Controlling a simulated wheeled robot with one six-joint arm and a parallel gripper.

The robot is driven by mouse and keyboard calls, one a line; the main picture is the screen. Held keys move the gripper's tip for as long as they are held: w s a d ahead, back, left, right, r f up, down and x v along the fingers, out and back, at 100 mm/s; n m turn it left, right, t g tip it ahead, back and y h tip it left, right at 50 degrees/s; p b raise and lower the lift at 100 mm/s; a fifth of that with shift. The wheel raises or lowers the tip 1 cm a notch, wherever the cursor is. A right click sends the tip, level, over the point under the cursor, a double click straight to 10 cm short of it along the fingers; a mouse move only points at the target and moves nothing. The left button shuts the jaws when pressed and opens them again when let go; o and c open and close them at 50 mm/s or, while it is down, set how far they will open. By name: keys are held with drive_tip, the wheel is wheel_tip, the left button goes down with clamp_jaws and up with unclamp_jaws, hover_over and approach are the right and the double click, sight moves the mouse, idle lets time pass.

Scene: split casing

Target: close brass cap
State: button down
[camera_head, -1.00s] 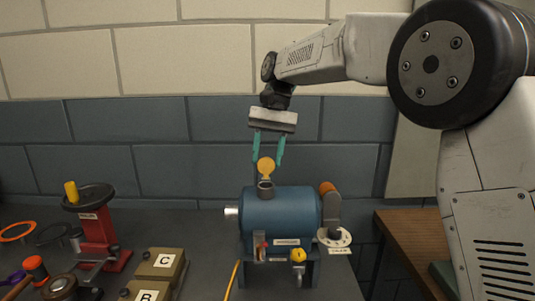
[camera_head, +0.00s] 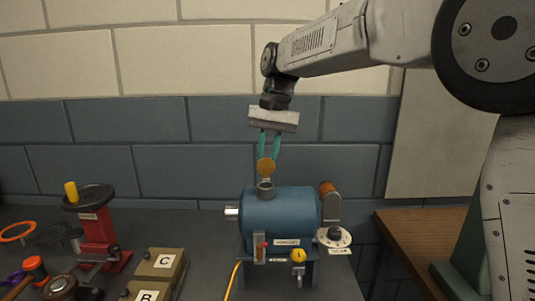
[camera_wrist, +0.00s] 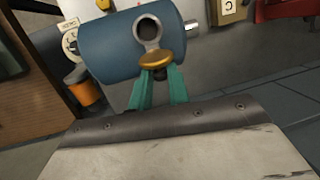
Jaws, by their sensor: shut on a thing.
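The brass cap (camera_head: 265,167) stands upright, hinged open above the short grey filler neck (camera_head: 265,188) on top of the blue cylindrical casing (camera_head: 281,217). My gripper (camera_head: 268,155) comes from above, with its two green fingers closed together on the cap's upper part. In the wrist view the fingertips (camera_wrist: 158,73) meet at the brass cap (camera_wrist: 155,58), and the open round mouth of the neck (camera_wrist: 148,30) shows just beyond it. The hinge itself is too small to make out.
A red hand-wheel stand (camera_head: 97,226) and boxes marked C (camera_head: 160,267) and B (camera_head: 146,290) stand at left. The casing carries a yellow knob (camera_head: 298,255), an orange-ended side arm (camera_head: 328,190) and a white dial (camera_head: 334,237).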

sight(264, 169)
drive_tip(key=s+t, duration=0.1)
drive_tip(key=t, duration=0.1)
drive_tip(key=s+t, duration=0.1)
drive_tip(key=t, duration=0.1)
drive_tip(key=shift+s+r+t, duration=0.25)
drive_tip(key=shift+r+t, duration=0.05)
drive_tip(key=shift+r, duration=0.05)
drive_tip(key=s+t, duration=0.2)
drive_tip(key=t, duration=0.1)
drive_tip(key=shift+a+f+n+t, duration=0.1)
drive_tip(key=shift+f+n+t, duration=0.1)
drive_tip(key=shift+n+t, duration=0.15)
drive_tip(key=shift+s+f+t, duration=0.2)
drive_tip(key=shift+s+t, duration=0.25)
drive_tip(key=shift+t, duration=0.5)
drive_tip(key=shift+s+f+n+t, duration=0.2)
drive_tip(key=shift+s+f+t, duration=0.2)
drive_tip(key=shift+t, duration=0.6)
drive_tip(key=shift+s+f+n+t, duration=0.15)
drive_tip(key=shift+s+f+t, duration=0.25)
drive_tip(key=shift+t, duration=0.6)
drive_tip(key=shift+s+f+t, duration=0.25)
drive_tip(key=shift+f+t, duration=0.1)
drive_tip(key=shift+t, duration=0.45)
drive_tip(key=shift+s+f+t, duration=0.25)
drive_tip(key=shift+f+t, duration=0.05)
drive_tip(key=shift+t, duration=0.5)
drive_tip(key=shift+s+f+n+t, duration=0.25)
drive_tip(key=shift+f+t, duration=0.2)
drive_tip(key=shift+t, duration=0.65)
